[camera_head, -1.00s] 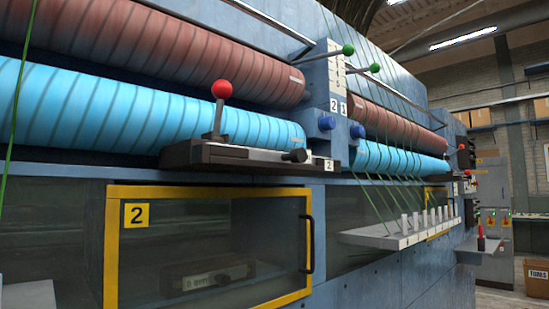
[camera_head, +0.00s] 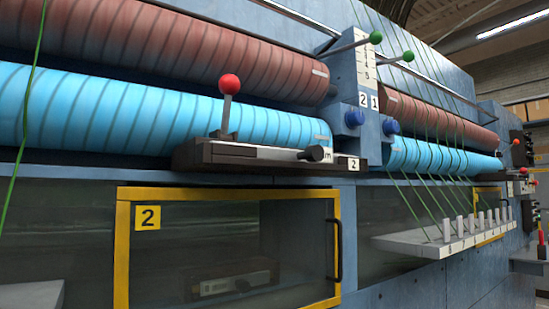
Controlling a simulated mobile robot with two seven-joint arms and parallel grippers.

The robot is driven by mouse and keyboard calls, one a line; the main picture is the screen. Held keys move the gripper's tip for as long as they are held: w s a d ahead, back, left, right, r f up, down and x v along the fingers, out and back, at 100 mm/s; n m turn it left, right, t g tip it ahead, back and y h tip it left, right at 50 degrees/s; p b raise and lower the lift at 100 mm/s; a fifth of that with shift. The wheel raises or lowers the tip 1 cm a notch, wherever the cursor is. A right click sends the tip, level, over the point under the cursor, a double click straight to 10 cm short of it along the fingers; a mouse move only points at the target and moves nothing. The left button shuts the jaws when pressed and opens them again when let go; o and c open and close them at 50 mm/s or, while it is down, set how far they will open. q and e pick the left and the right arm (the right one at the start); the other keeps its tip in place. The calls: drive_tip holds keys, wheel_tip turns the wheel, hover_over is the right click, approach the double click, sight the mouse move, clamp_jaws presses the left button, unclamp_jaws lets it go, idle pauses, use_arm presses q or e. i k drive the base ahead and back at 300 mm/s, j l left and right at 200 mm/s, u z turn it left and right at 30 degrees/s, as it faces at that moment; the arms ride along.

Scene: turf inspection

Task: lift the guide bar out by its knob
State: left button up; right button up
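A dark bar-shaped unit (camera_head: 230,158) sits on the ledge below the blue roller. A red ball-topped lever (camera_head: 229,84) stands up from it, and a black knob (camera_head: 317,154) is at its right end. Below, behind the glass of a yellow-framed door (camera_head: 127,196) marked 2, a dim bar-like piece (camera_head: 232,284) with a pale label and a small dark knob shows. I cannot tell which of these is the guide bar. The door looks shut, with a dark handle (camera_head: 337,250) on its right side. Neither of my grippers is in view.
Blue rollers (camera_head: 80,108) and brown rollers (camera_head: 200,50) run along the machine. A pale shelf (camera_head: 410,243) with several white pegs sticks out at the right, with green yarns above it. A light grey piece (camera_head: 32,296) fills the bottom left corner.

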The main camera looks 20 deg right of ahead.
sight(317, 153)
drive_tip(key=l+u, duration=0.45)
drive_tip(key=l, duration=0.9)
drive_tip(key=k+l+u, duration=0.15)
drive_tip(key=l, duration=0.3)
